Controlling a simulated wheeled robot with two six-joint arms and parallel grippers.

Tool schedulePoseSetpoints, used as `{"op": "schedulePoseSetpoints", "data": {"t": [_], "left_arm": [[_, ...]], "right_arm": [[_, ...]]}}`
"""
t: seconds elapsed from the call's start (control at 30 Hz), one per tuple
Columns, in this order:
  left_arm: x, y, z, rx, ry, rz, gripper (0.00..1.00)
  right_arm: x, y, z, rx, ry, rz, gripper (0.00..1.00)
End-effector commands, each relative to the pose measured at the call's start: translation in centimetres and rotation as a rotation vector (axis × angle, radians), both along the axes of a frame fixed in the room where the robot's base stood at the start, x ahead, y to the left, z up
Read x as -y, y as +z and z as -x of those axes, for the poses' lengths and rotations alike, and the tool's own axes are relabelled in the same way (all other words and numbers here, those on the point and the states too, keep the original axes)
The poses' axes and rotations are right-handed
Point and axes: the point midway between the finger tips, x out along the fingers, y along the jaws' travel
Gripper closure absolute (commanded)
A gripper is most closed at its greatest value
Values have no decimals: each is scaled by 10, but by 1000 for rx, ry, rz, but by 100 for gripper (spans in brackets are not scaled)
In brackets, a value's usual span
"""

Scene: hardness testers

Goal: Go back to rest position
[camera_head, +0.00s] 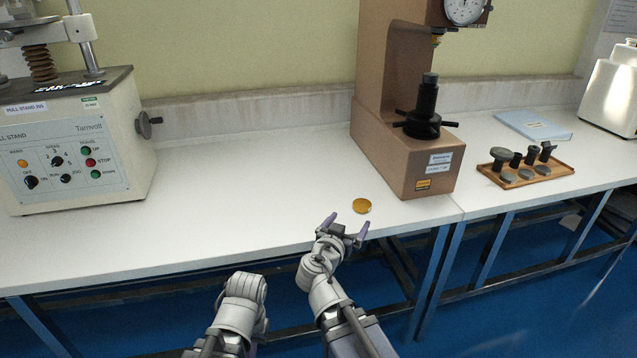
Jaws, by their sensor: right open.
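My right gripper (345,230) is open and empty. Its two fingers point away from me near the front edge of the white bench, just short of a small round gold disc (362,206). The disc lies flat on the bench top, apart from the fingers. My left arm comes in at the bottom, left of the right arm; its last visible part is a rounded grey link, and the left gripper's fingers do not show.
A brown hardness tester (396,150) with a dial stands behind the disc. A pull stand (75,150) is at the left. A wooden tray (527,174) with several dark parts, a blue booklet (533,126) and a cream device (612,95) are at the right. The bench's middle-left is clear.

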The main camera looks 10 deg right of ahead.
Motion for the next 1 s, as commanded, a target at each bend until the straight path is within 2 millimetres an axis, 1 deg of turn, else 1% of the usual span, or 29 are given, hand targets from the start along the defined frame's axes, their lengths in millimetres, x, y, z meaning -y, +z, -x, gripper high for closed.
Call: {"op": "schedulePoseSetpoints", "data": {"t": [0.07, 0.17, 0.27, 0.3, 0.37, 0.47, 0.5, 0.57, 0.6, 0.7, 0.8, 0.9, 1.0], "left_arm": [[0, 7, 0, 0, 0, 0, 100], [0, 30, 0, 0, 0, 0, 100], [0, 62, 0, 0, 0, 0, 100], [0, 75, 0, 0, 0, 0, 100], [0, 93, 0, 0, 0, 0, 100], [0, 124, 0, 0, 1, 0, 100], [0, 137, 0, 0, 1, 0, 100], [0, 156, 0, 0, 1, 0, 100], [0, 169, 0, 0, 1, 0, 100], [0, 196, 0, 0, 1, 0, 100], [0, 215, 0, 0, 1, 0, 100], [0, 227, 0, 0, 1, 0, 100], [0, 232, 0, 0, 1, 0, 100]], "right_arm": [[0, 4, 2, -17, -4, -1, 1], [-2, 12, 9, -99, -21, -5, 1], [-7, 18, 24, -256, -35, -15, 1], [-11, 19, 32, -332, -32, -20, 1], [-19, 18, 44, -449, -18, -28, 1], [-37, 19, 67, -652, 33, -45, 1], [-46, 21, 78, -737, 67, -52, 1], [-62, 25, 95, -870, 132, -64, 1], [-73, 28, 108, -956, 183, -73, 1], [-101, 37, 138, -1149, 330, -91, 1], [-125, 46, 163, -1294, 478, -106, 1], [-143, 54, 182, -1389, 596, -115, 1], [-153, 58, 193, -1442, 672, -121, 1]]}}
